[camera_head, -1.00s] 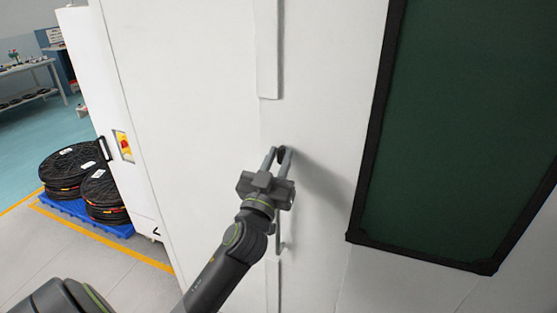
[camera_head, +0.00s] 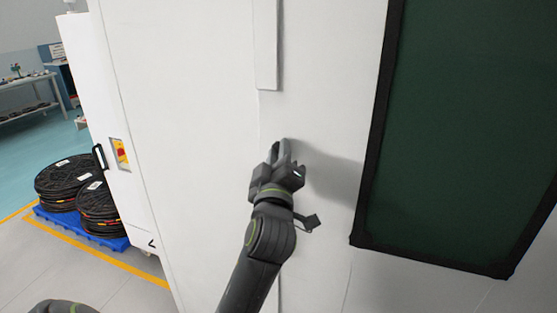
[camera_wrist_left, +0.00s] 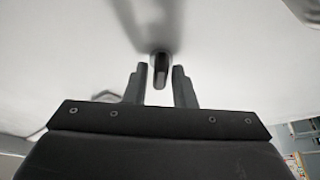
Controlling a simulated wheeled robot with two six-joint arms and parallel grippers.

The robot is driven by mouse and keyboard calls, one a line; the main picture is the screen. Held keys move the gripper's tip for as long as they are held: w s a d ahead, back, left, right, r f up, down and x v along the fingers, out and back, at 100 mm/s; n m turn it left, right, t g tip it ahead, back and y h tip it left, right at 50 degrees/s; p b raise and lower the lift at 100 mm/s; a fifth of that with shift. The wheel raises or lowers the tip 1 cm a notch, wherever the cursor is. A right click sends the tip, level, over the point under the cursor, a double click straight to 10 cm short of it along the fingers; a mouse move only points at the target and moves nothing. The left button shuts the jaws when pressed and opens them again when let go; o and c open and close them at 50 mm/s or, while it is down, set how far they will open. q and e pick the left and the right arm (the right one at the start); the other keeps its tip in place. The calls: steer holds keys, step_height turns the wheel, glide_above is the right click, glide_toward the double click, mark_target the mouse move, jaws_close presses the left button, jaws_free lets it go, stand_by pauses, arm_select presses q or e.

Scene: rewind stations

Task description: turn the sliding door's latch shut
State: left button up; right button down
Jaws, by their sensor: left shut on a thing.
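The sliding door is the white panel with a dark green window (camera_head: 455,130) in a black frame, at the right of the head view. My left gripper (camera_head: 282,147) is at the door's white face, left of the window, and looks rolled to one side. It is shut on the latch, a small dark knob that shows between the fingertips in the left wrist view (camera_wrist_left: 160,72). In the head view the fingers hide most of the latch, so its exact angle is unclear. My right gripper is not in view.
A white cabinet with a red and yellow switch (camera_head: 121,151) stands to the left. Black reels (camera_head: 68,176) lie on a blue pallet (camera_head: 85,228) on the floor beside it. A workbench (camera_head: 30,90) stands far back. A raised white strip (camera_head: 267,45) runs down above the gripper.

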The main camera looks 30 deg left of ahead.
arm_select(q)
steer(key=shift+r+n+g+p, duration=0.1)
steer(key=shift+n+g+p, duration=0.65)
steer(key=shift+n, duration=1.6)
steer(key=shift+n+g+p, duration=0.3)
steer(key=shift+n+g, duration=0.85)
steer(key=shift+n, duration=1.2)
steer(key=o, duration=0.7)
steer(key=shift+o, duration=0.2)
steer(key=shift+d, duration=0.1)
